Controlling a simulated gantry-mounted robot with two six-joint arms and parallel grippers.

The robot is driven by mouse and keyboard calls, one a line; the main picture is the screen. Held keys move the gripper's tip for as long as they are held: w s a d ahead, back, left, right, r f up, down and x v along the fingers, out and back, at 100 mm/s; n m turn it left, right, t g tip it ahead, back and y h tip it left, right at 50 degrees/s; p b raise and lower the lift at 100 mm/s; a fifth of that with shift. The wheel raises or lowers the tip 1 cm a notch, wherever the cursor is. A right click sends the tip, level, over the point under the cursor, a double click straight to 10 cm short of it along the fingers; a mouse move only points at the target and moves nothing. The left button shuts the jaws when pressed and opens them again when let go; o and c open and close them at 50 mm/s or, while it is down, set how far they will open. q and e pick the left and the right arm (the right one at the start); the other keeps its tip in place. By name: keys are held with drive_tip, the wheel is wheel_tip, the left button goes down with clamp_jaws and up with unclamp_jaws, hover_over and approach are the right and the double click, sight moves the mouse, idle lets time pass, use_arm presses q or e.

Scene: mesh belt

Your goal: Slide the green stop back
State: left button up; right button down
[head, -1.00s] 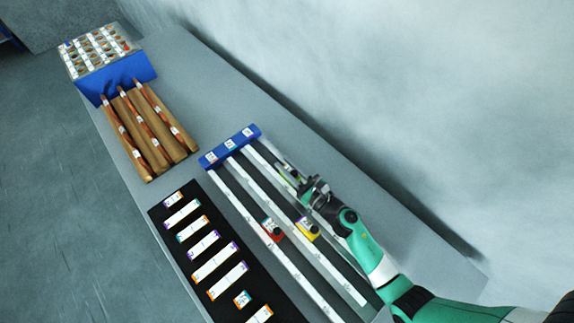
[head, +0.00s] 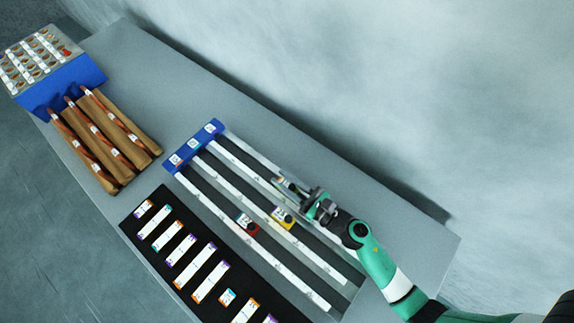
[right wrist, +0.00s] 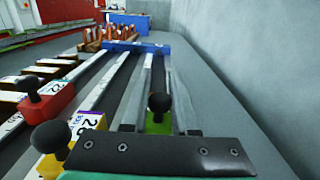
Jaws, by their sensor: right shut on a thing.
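The green stop (right wrist: 158,125) sits on the rightmost rail in the right wrist view, a black ball knob on top. My right gripper (right wrist: 158,108) is shut on it, one finger on each side of the knob. In the head view my right gripper (head: 291,186) is over that rail and mostly hides the green stop. The yellow stop (head: 283,217) is on the middle rail and the red stop (head: 247,223) on the left rail, both apart from the gripper. My left gripper is not in view.
A blue end block (head: 196,146) caps the far ends of the rails. A black mat (head: 150,232) with several labelled strips lies to the left. Wooden troughs (head: 125,135) and a blue-fronted rack (head: 62,85) stand farther back. The grey table right of the rails is clear.

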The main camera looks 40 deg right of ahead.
drive_tip(key=shift+f, duration=0.2)
drive_tip(key=c, duration=1.1)
unclamp_jaws()
drive_tip(key=o, duration=0.4)
drive_tip(key=shift+s, duration=0.25)
drive_tip(key=shift+w, duration=0.15)
drive_tip(key=s, duration=0.3)
drive_tip(key=s+d, duration=0.1)
drive_tip(key=s, duration=0.3)
drive_tip(key=s+d, duration=0.1)
drive_tip(key=s, duration=0.3)
drive_tip(key=shift+s+d, duration=0.2)
drive_tip(key=shift+s, duration=0.05)
drive_tip(key=shift+a, duration=0.1)
